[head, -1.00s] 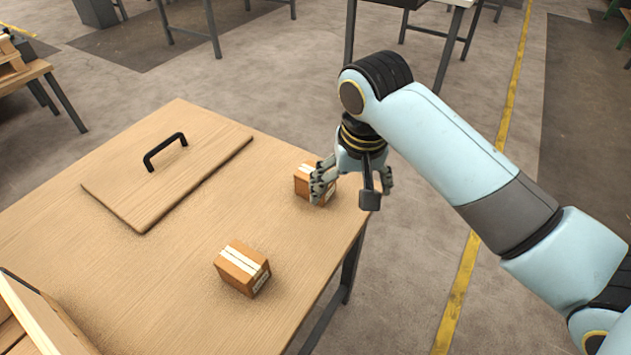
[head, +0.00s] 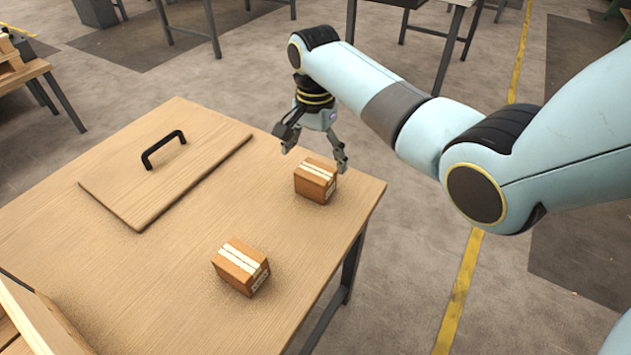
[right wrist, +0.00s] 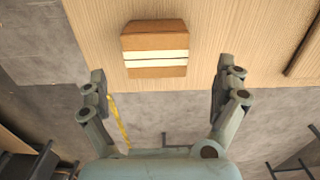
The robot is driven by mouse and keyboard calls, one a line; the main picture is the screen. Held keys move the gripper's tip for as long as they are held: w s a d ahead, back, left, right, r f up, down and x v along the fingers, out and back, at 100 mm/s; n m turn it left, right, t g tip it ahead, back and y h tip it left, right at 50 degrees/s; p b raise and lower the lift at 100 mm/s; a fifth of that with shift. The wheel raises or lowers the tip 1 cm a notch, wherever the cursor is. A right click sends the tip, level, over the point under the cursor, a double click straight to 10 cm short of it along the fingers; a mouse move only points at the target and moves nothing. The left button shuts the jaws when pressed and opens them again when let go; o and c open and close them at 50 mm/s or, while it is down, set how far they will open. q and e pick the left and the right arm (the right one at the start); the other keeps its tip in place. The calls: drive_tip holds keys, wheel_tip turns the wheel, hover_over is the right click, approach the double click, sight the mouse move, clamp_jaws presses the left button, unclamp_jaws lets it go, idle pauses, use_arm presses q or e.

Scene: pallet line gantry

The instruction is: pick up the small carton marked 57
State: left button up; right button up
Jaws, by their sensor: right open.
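Two small brown cartons with pale tape stripes stand on the wooden table. The far carton (head: 314,184) is near the table's right edge, and the near carton (head: 240,267) is closer to me. Each has a small label on its right side, but I cannot read which one is marked 57. My right gripper (head: 315,158) is open and empty, just behind and above the far carton. In the right wrist view, a carton (right wrist: 155,55) lies just beyond the spread fingertips (right wrist: 161,73), not between them. My left gripper is not in view.
The wooden table (head: 150,270) carries a flat wooden lid (head: 120,190) with a black handle (head: 163,150) at the back left. A wooden box edge (head: 40,315) stands at the near left. The tabletop between the lid and cartons is clear.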

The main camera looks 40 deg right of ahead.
sight(316, 170)
drive_tip(key=f, duration=0.4)
drive_tip(key=shift+s+a+f+b, duration=0.15)
drive_tip(key=shift+s+f+b, duration=0.15)
drive_tip(key=shift+b, duration=0.1)
drive_tip(key=shift+r, duration=0.1)
drive_tip(key=c, duration=1.5)
